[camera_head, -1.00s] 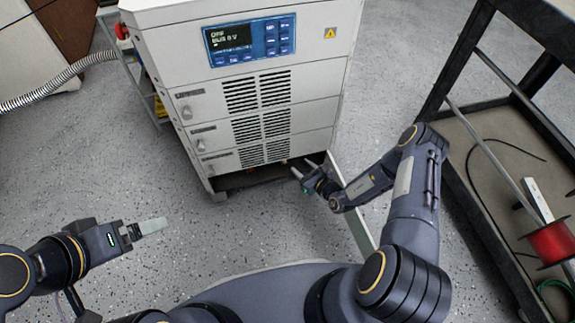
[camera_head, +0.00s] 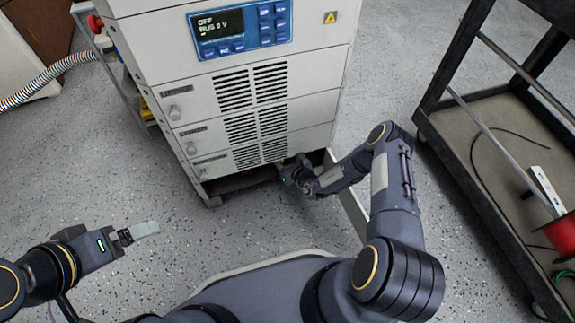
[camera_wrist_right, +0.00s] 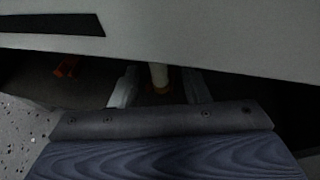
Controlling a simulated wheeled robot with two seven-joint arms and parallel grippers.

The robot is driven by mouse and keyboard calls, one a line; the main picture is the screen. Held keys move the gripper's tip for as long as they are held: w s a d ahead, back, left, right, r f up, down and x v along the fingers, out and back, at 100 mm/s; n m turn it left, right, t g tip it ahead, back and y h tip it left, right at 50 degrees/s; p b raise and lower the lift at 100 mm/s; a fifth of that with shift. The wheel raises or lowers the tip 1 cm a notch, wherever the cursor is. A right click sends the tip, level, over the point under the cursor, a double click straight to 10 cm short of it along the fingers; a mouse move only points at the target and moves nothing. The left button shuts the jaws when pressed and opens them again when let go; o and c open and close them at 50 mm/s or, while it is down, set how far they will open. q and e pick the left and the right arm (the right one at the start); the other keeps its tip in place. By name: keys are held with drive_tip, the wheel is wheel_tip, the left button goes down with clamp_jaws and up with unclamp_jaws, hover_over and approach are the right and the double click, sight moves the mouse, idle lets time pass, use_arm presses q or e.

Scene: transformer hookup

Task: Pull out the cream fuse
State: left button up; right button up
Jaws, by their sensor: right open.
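The cream fuse (camera_wrist_right: 159,74) stands upright between the two fingers of my right gripper (camera_wrist_right: 160,88) in the right wrist view. Gaps show on both sides of it, and its upper end is hidden behind the cabinet's panel. An orange base (camera_wrist_right: 160,90) is at its lower end. In the head view my right gripper (camera_head: 283,168) reaches into the dark opening at the bottom of the cabinet (camera_head: 314,110), and its fingertips are hidden. The fuse cannot be made out there. My left gripper (camera_head: 146,229) is over the floor, away from the cabinet; its finger gap is not visible.
Another orange piece (camera_wrist_right: 66,66) lies left of the fuse in the opening. The cabinet's lower panel (camera_wrist_right: 200,42) hangs close above the fingers. A dark-framed cart (camera_head: 490,170) with a red spool (camera_head: 562,233) stands at the right.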

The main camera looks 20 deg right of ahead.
clamp_jaws()
idle(0.5)
drive_tip(key=shift+s+p, duration=1.15)
drive_tip(key=shift+s, duration=0.6)
drive_tip(key=p, duration=0.2)
approach(280, 162)
drive_tip(key=shift+s+a+f, duration=0.25)
drive_tip(key=shift+a+f, duration=0.05)
drive_tip(key=shift+f, duration=0.15)
drive_tip(key=shift+s+a+f, duration=0.2)
drive_tip(key=shift+a+f, duration=0.1)
drive_tip(key=shift+f, duration=0.15)
